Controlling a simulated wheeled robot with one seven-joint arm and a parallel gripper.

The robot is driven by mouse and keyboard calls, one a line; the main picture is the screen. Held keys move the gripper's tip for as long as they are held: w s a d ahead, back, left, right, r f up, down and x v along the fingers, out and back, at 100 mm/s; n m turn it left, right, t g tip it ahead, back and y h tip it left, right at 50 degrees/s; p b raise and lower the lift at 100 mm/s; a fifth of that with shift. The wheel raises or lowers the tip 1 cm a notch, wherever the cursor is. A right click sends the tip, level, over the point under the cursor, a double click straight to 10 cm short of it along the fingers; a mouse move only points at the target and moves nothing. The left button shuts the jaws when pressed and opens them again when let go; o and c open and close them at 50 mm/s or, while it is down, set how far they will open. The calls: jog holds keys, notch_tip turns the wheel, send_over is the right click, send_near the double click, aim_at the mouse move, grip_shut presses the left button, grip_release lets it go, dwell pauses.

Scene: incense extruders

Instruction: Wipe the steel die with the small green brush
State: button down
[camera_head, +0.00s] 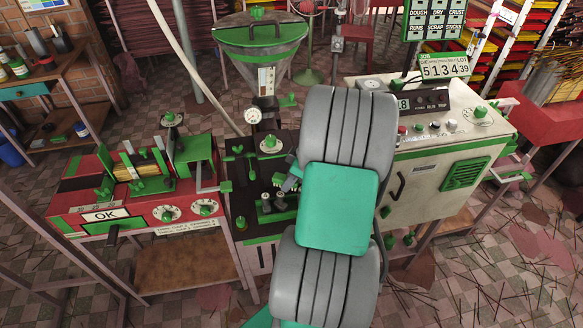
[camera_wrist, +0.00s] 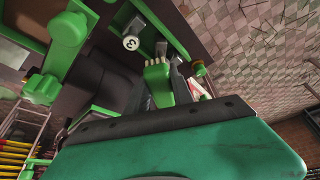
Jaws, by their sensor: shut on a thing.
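My gripper (camera_wrist: 170,85) is shut on the small green brush (camera_wrist: 157,85), whose short pale bristles show beyond the fingers in the wrist view. In the head view my gripper (camera_head: 288,180) is mostly hidden behind my arm, over the dark, green-trimmed extruder (camera_head: 240,165) in the middle. The brush cannot be made out there. I cannot clearly pick out the steel die in either view. In the wrist view the bristles are near dark machine parts, but I cannot tell whether they touch anything.
A red bench machine (camera_head: 145,195) with an OK plate stands on the left. A cream control cabinet (camera_head: 440,140) stands on the right. A hopper (camera_head: 262,45) rises behind the extruder. Tiled floor is open at the lower right.

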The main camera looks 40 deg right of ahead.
aim_at(285, 177)
jog(key=shift+r+p, duration=1)
jog(key=shift+r, duration=1.05)
